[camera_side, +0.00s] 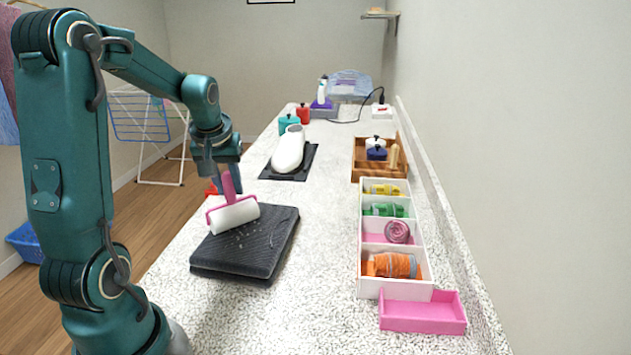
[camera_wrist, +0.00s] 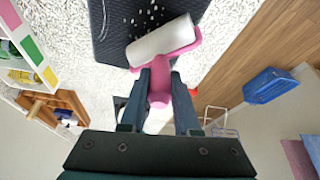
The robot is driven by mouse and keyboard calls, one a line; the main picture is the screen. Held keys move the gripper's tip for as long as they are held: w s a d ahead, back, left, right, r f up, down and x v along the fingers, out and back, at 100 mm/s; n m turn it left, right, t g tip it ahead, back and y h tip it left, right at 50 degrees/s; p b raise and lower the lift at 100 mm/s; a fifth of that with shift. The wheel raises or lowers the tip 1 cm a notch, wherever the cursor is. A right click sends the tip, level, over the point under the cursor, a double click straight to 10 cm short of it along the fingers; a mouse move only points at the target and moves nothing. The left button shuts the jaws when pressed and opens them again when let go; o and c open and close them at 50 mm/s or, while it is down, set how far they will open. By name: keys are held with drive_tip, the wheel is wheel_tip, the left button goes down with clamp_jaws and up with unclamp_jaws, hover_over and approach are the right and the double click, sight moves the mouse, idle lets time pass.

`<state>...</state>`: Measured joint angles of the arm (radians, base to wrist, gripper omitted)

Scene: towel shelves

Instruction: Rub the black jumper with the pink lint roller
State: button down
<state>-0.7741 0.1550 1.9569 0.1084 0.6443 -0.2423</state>
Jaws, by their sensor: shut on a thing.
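The black jumper (camera_side: 258,252) lies folded flat on the speckled counter, with pale lint specks on its top. It also shows at the top of the wrist view (camera_wrist: 112,40). My gripper (camera_side: 228,178) is shut on the pink handle of the lint roller (camera_side: 234,217). The roller's white cylinder is over the jumper's far left part; I cannot tell whether it touches the cloth. In the wrist view, the lint roller (camera_wrist: 163,42) sticks out ahead of my two fingers (camera_wrist: 160,88), and specks lie just beyond it.
A white organiser (camera_side: 369,286) with coloured yarns stands on the right, with a pink drawer (camera_side: 422,312) pulled out. A white iron (camera_side: 288,150) on a dark mat (camera_side: 308,160) and a wooden tray (camera_side: 357,165) are farther back. The counter between the jumper and organiser is clear.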

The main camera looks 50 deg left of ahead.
drive_tip(key=shift+s+d, duration=2.05)
drive_tip(key=shift+s, duration=0.3)
drive_tip(key=shift+d, duration=0.55)
drive_tip(key=shift+w, duration=0.25)
drive_tip(key=shift+w+a, duration=2.05)
drive_tip(key=shift+w, duration=0.25)
drive_tip(key=shift+w+a, duration=2)
drive_tip(key=shift+w, duration=0.3)
drive_tip(key=shift+w+d, duration=0.4)
drive_tip(key=shift+d, duration=0.05)
drive_tip(key=shift+s+d, duration=1.3)
drive_tip(key=shift+s, duration=0.25)
drive_tip(key=shift+s+d, duration=1.35)
drive_tip(key=shift+s, duration=0.25)
drive_tip(key=shift+s+d, duration=1.3)
drive_tip(key=shift+s, duration=0.25)
wheel_tip(320, 180, up, 8)
drive_tip(key=shift+s+d, duration=0.15)
